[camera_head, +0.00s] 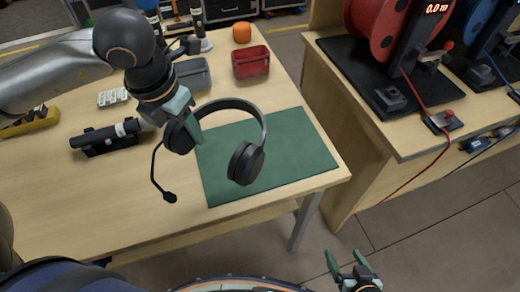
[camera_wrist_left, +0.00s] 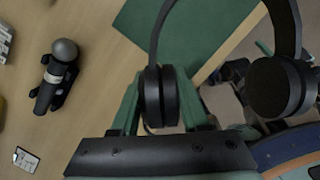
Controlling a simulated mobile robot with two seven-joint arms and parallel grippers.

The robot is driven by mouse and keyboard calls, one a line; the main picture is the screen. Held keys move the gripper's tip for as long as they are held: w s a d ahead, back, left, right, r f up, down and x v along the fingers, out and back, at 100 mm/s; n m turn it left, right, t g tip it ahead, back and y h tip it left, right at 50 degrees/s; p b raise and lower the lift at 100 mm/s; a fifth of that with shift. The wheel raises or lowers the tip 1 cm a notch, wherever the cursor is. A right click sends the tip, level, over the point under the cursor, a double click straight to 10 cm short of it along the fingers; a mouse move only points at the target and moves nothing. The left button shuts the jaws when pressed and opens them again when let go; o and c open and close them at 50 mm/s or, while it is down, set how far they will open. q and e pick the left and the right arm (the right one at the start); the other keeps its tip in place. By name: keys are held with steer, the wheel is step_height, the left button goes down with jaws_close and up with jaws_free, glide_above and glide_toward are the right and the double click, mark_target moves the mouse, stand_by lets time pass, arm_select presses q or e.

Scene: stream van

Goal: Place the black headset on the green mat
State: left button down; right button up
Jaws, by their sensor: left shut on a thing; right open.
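The black headset (camera_head: 246,162) has a headband, two ear cups and a boom microphone hanging at the left. My left gripper (camera_head: 190,133) is shut on its left ear cup. In the left wrist view the ear cup (camera_wrist_left: 161,97) sits between the green fingers of the left gripper (camera_wrist_left: 160,110). The green mat (camera_head: 290,150) lies flat at the table's front right corner. The headset's right part appears over the mat; whether it touches the mat is hard to tell. My right gripper (camera_head: 349,262) is open and empty, low in front of the table.
A black microphone in a stand (camera_head: 104,137) lies left of the mat. A red bin (camera_head: 250,63), a grey bin (camera_head: 192,74) and an orange ball (camera_head: 242,32) stand behind it. A second table with a red cable reel (camera_head: 376,28) is at the right, across a gap.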

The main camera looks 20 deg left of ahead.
mark_target(231, 101)
arm_select(q)
steer(key=w+d+f, duration=0.1)
steer(key=w, duration=0.1)
steer(key=w+d+f, duration=0.1)
steer(key=w, duration=0.2)
steer(key=w+d+f+p, duration=0.1)
steer(key=w, duration=0.1)
steer(key=shift+w+d+f, duration=0.2)
steer(key=shift+w, duration=0.1)
steer(key=w+f, duration=0.1)
steer(key=w+d+f, duration=0.1)
steer(key=w+f, duration=0.2)
steer(key=f, duration=0.1)
steer(key=shift+w+d+f, duration=0.15)
steer(key=shift+d, duration=0.25)
steer(key=shift+w+d+f, duration=0.1)
steer(key=shift+w+f, duration=0.2)
steer(key=shift+f, duration=0.05)
steer(key=shift+w+f, duration=0.15)
steer(key=shift+f, duration=1.75)
steer(key=shift+c, duration=2)
jaws_free()
steer(key=r, duration=0.4)
steer(key=s+r, duration=0.1)
steer(key=r, duration=0.3)
steer(key=s+r, duration=0.1)
steer(key=r, duration=0.3)
steer(key=shift+s+a, duration=0.2)
